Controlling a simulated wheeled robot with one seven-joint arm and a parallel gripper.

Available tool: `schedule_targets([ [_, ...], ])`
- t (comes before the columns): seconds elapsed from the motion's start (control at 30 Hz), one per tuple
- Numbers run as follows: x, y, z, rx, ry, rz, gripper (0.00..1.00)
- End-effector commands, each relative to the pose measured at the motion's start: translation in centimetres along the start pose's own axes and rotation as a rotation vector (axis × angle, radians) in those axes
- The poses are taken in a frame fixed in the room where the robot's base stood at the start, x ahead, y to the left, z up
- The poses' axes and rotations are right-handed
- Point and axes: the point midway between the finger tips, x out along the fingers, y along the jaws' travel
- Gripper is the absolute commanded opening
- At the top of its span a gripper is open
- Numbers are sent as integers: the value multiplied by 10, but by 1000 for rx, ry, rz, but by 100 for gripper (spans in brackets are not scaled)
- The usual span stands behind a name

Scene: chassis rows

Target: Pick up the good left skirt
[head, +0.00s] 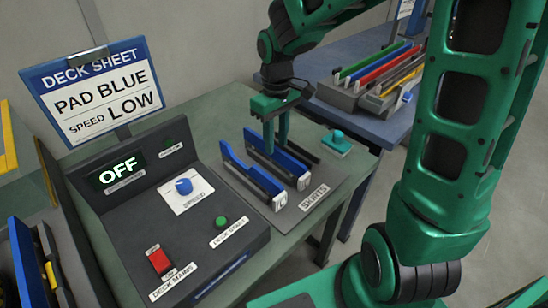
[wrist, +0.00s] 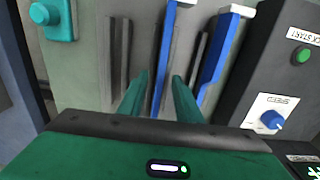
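Two blue skirts with pale end caps stand on edge in the dark rack marked SKIRTS (head: 299,214). In the head view one is the left-hand skirt (head: 250,176) and the other the right-hand skirt (head: 292,169). The marks on their end caps are too small to read. My gripper (head: 276,147) points down over the right-hand skirt. In the wrist view my gripper (wrist: 160,92) is open, its fingers on either side of that skirt (wrist: 168,45), with gaps showing. The other skirt (wrist: 218,52) stands to the right.
A control console (head: 215,258) with a speed knob and red switch stands left of the rack. The deck sheet (head: 93,93) reads PAD BLUE, SPEED LOW. A teal knob block (head: 336,145) sits right of the rack. A blue table (head: 345,118) behind holds coloured strips.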

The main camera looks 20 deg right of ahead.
Motion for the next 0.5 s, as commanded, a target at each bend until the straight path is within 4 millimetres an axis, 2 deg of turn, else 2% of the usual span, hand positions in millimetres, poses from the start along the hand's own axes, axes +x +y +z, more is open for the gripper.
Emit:
schedule_targets([
  [0.33,41,-1,-3,-1,-3,-2,31],
  [0.5,52,0,-4,0,0,0,31],
])
